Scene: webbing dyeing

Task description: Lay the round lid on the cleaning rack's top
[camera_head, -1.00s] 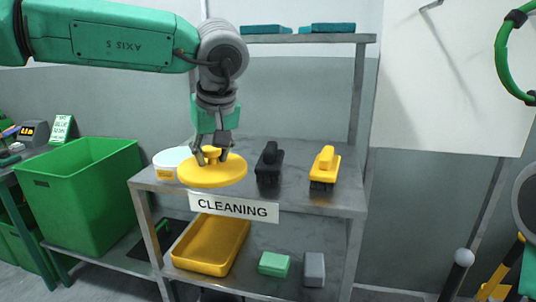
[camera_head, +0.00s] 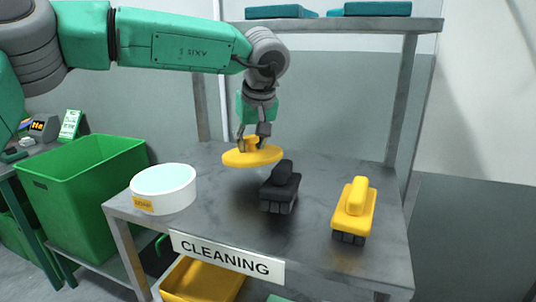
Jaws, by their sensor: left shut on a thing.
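The round yellow lid (camera_head: 237,160) hangs from my left gripper (camera_head: 254,139), which is shut on the knob at its middle. The lid is about level, over the back part of the rack's grey metal shelf (camera_head: 215,210) behind the CLEANING sign (camera_head: 220,258). It looks slightly above the shelf, though the gap is hard to judge. Its right front edge comes close to the black brush (camera_head: 281,187) in the picture. My right gripper is out of view.
A white round tub (camera_head: 164,190) stands at the shelf's left, and a yellow brush (camera_head: 354,210) at the right. A higher shelf (camera_head: 340,25) holds teal cloths. A yellow tray (camera_head: 205,282) lies below. Bare metal shows left of the lid.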

